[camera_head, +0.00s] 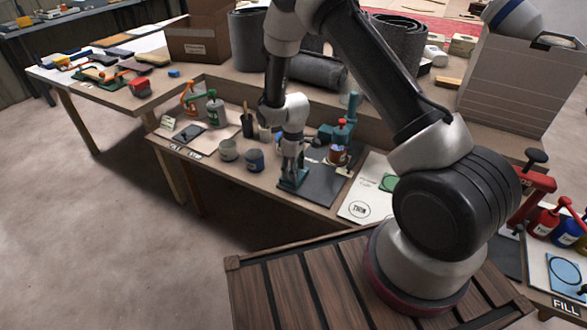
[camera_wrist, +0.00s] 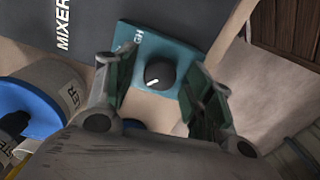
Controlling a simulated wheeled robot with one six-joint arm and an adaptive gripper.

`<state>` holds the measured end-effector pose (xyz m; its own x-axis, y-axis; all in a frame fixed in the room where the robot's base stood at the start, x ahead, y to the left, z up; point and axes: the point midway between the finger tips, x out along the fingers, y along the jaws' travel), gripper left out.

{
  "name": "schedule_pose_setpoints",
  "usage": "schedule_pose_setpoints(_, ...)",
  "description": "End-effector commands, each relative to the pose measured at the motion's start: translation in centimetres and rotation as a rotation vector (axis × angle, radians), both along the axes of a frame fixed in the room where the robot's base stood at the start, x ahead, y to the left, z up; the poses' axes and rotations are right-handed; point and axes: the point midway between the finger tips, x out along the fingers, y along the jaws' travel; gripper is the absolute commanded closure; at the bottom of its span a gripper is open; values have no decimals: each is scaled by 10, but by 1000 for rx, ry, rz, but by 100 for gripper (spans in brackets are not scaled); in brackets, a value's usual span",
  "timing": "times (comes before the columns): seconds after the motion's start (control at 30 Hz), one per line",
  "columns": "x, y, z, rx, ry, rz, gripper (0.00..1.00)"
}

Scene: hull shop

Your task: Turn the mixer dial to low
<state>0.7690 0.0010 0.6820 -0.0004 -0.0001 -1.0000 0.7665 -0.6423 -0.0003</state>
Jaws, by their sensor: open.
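The mixer dial (camera_wrist: 159,74) is a round black knob with a white pointer mark, set in a teal panel (camera_wrist: 168,45). In the wrist view the mark points to the lower left. Pale lettering on the panel near the left finger is partly hidden, so I cannot read it fully. My gripper (camera_wrist: 158,70) is open, with one finger on each side of the dial and a gap to it visible on both sides. In the head view my gripper (camera_head: 291,170) points down over the teal panel (camera_head: 294,183); the dial is hidden there.
The dark mat (camera_wrist: 50,20) is lettered MIXER. A blue-rimmed can (camera_wrist: 30,105) is close on the left in the wrist view.

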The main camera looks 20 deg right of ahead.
Motion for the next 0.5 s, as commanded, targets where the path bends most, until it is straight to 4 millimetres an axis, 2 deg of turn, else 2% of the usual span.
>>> schedule_pose_setpoints(0.23, 0, 0, -1, 0, 0, 0, 47)
schedule_pose_setpoints(0.5, 0, 0, -1, 0, 0, -1, 94)
